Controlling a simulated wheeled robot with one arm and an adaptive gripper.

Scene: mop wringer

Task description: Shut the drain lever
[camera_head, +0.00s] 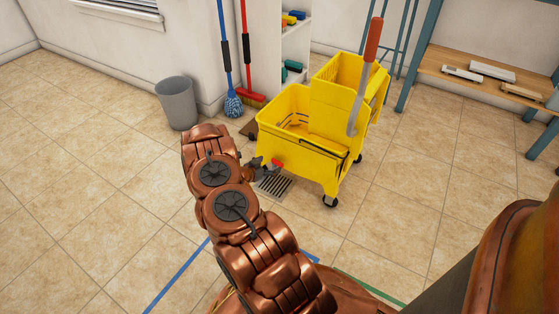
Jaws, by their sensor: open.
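The yellow mop bucket (300,151) with its wringer stands on the tiled floor right of the centre. A small red lever (277,164), which looks like the drain lever, shows low at the bucket's left front side. My copper-coloured arm reaches up from the bottom of the picture. My gripper (262,168), dark and small, is open at the end of the arm, just left of the red lever. I cannot tell whether its fingers touch the lever. The wrist hides part of the gripper.
A floor drain grate (273,186) lies below the lever. A long red-handled wringer lever (364,75) rises from the bucket. A grey bin (177,103), a blue mop (233,105) and a red broom (250,97) stand behind. A wooden-topped bench (470,84) is at right.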

